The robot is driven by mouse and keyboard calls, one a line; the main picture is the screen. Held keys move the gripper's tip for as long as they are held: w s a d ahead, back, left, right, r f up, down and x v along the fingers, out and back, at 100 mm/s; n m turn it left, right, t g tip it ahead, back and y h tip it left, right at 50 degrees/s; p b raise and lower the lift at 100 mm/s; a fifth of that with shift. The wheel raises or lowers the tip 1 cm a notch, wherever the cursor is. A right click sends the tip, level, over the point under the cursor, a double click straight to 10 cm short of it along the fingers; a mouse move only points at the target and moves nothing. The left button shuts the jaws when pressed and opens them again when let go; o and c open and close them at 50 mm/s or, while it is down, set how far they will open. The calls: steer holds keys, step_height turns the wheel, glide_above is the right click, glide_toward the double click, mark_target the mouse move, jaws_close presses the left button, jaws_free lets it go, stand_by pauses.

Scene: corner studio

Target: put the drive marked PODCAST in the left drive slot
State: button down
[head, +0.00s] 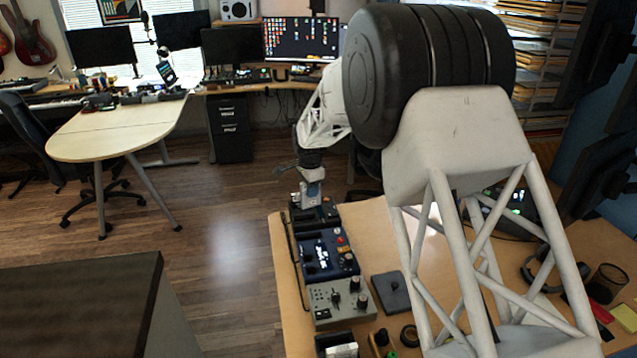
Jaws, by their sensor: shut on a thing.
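My gripper (311,188) is at the far end of the wooden desk, pointing down over a dark box-shaped unit (327,213). It is shut on a small pale grey drive (306,200), mostly hidden by the fingers. No marking can be read on it at this size. The drive is at or just above the top of the dark unit; I cannot tell whether it touches. Slots in that unit, including the left one, cannot be made out here.
On the desk, a blue device with a screen (327,254) and a grey knobbed box (339,299) stand nearer, beside a dark flat square (391,293). Headphones (541,268) and a mesh cup (606,283) lie right. My arm hides the desk's middle.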

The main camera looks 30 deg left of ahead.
mark_target(304, 197)
steer(key=shift+a+f+m, duration=0.7)
steer(key=shift+f+m, duration=0.05)
steer(key=shift+f, duration=0.25)
steer(key=shift+a+f+m, duration=0.7)
steer(key=shift+f+m, duration=0.05)
steer(key=shift+f, duration=0.2)
steer(key=shift+f, duration=0.2)
steer(key=shift+f, duration=2.65)
steer(key=shift+f, duration=0.6)
steer(key=c, duration=1.4)
jaws_free()
steer(key=shift+r, duration=5.45)
steer(key=shift+d, duration=0.1)
